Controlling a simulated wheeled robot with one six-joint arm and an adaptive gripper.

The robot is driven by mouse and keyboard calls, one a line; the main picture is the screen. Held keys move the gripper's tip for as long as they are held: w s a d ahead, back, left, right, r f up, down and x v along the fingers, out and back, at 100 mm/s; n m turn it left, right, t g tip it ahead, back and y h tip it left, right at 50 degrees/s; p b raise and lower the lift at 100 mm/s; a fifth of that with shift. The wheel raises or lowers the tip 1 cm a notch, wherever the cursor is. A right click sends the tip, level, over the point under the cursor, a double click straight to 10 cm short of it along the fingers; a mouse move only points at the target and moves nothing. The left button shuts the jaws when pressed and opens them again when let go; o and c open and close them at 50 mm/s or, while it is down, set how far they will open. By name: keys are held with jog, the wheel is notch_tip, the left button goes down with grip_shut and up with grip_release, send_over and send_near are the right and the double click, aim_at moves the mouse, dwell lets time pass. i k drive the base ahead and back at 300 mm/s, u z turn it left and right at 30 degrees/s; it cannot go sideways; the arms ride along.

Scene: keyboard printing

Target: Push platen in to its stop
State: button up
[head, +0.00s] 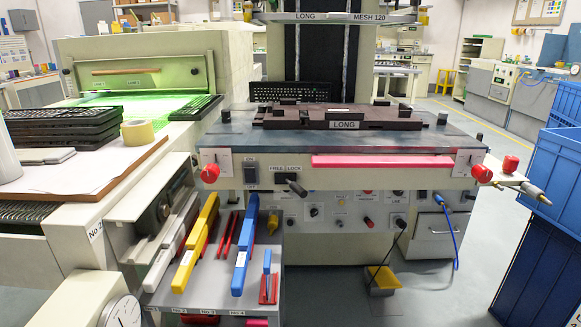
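The platen (225,140) is a flat blue-grey table top on the front of the printing machine, jutting toward me. A dark brown jig (400,118) labelled LONG lies on it. A pink strip (382,161) runs along its front edge. Red knobs stand at the left (210,173) and right (482,174) front corners. A FREE/LOCK lever (292,186) sits on the front panel below; its exact setting is hard to tell. The platen's stop cannot be made out. My gripper is not in view.
A screen frame (340,17) marked LONG, MESH 120 hangs above and behind. A tool rack (215,285) stands low at front left. A bench (70,185) with stacked keyboards (60,135) is at left. Blue crates (550,165) stand at right.

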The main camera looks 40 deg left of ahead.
aim_at(436, 157)
jog(key=u, duration=0.8)
jog(key=i, duration=0.8)
jog(key=u, duration=0.55)
jog(key=k, duration=1.15)
jog(key=i, duration=0.7)
jog(key=u, duration=0.55)
